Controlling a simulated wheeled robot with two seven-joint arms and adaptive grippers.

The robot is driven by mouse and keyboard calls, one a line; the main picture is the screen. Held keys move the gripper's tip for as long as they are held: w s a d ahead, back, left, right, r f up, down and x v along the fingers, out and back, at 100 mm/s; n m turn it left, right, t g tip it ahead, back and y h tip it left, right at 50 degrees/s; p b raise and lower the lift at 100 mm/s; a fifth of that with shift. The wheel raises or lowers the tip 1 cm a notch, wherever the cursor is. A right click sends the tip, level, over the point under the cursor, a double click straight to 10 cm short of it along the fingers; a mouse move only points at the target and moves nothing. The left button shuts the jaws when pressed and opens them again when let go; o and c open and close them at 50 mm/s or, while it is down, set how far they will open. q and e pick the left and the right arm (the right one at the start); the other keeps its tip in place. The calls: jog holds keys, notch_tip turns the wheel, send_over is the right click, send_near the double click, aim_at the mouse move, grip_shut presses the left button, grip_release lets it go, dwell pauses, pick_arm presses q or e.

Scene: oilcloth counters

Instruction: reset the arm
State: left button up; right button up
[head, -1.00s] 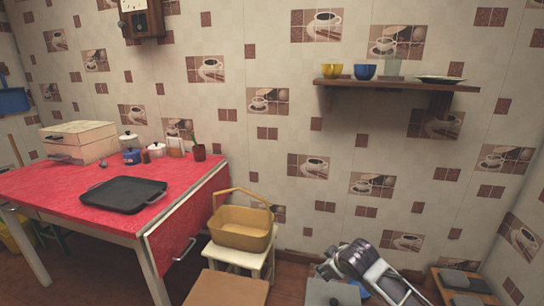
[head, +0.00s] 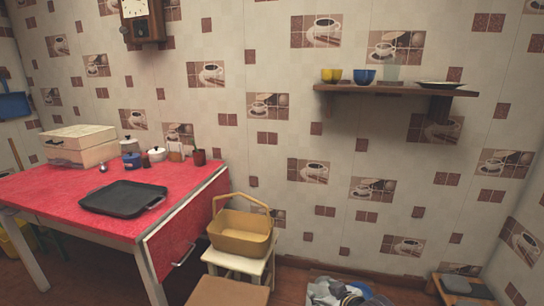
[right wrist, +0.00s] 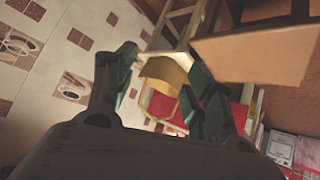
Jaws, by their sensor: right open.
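My right gripper (right wrist: 160,85) shows in the right wrist view with its two dark green-tipped fingers spread apart. I see nothing held between them. Beyond the fingers is the yellow basket (right wrist: 160,105), seen at a tilt and partly hidden by a finger. In the head view I cannot make out either gripper clearly. My left gripper is in neither view.
The basket (head: 240,231) stands on a white stool (head: 238,262); a brown seat (head: 228,291) is in front. Left is the red-covered table (head: 60,192) with a black tray (head: 124,197). A wall shelf (head: 400,90) holds cups. A grey-white cluster (head: 345,292) at the bottom is unclear.

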pick_arm(q)
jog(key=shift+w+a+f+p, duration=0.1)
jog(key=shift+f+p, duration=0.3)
jog(key=shift+p, duration=0.75)
pick_arm(e)
jog(key=s+f+m+g, duration=0.3)
jog(key=s+f+g, duration=0.2)
jog(key=s+f, duration=1.2)
jog(key=shift+s+f, duration=0.25)
jog(key=shift+s, duration=1.05)
